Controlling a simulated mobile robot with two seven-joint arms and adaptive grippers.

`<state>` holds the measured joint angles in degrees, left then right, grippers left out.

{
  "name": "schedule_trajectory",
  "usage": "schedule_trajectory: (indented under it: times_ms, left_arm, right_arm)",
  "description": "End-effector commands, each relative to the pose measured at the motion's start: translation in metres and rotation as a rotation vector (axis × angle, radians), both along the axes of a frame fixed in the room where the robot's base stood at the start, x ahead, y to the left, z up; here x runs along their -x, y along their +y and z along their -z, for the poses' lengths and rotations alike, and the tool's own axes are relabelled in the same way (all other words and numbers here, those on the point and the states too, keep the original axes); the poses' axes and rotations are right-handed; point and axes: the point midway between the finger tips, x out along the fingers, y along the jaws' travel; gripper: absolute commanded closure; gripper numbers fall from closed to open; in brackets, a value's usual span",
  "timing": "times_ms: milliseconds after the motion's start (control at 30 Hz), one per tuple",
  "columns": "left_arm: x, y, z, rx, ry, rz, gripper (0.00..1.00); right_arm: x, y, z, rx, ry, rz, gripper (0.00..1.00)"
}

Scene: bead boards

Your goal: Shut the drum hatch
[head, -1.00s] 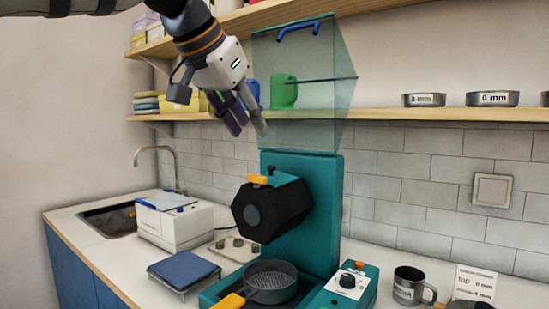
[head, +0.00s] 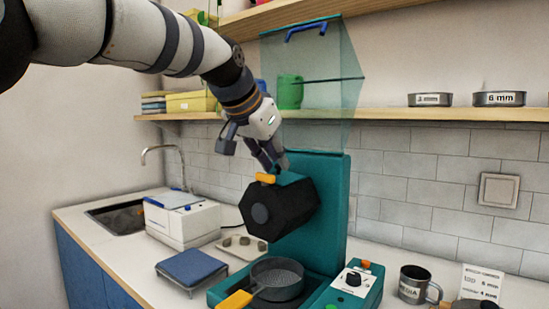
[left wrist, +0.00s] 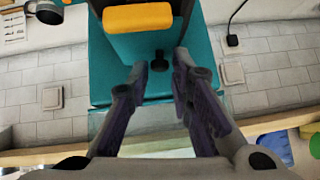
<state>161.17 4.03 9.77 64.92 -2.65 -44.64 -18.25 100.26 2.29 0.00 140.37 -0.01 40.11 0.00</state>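The black six-sided drum (head: 285,208) hangs on the front of the teal machine (head: 325,215). An orange tab (head: 266,179) sits on top of the drum and also shows at the top of the left wrist view (left wrist: 138,17). I cannot tell the hatch apart from the drum body. My left gripper (head: 277,166) points down just above and behind the orange tab. In the left wrist view its fingers (left wrist: 162,66) are apart, with a small black knob (left wrist: 159,61) seen between the tips. Nothing is held. My right gripper is not in view.
A clear shield (head: 325,85) with a blue handle (head: 312,28) stands raised behind the left gripper. A pan (head: 278,277) with an orange handle is below the drum. A shelf (head: 400,114) with tins runs along the wall. A mug (head: 413,284) stands at right.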

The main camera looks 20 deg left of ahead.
Motion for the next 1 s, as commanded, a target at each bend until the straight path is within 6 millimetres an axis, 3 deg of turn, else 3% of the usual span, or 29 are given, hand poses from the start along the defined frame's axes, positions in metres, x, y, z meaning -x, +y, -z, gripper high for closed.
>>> schedule_trajectory:
  times_ms: [567,600,700,1000]
  left_arm:
    - [-0.0015,0.0040,0.0055,0.092,0.037,0.000,1.00]
    - [-0.0016,0.0040,0.0057,0.092,0.037,0.000,0.86]
    - [-0.0016,0.0039,0.0058,0.092,0.037,0.000,0.66]
    - [-0.0004,0.0042,0.0034,0.091,0.034,0.000,0.66]
  right_arm:
    - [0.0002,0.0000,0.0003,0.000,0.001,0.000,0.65]
    - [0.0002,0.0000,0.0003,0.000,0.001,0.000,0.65]
    - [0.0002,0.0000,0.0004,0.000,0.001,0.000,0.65]
    - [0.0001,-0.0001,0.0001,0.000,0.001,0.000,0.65]
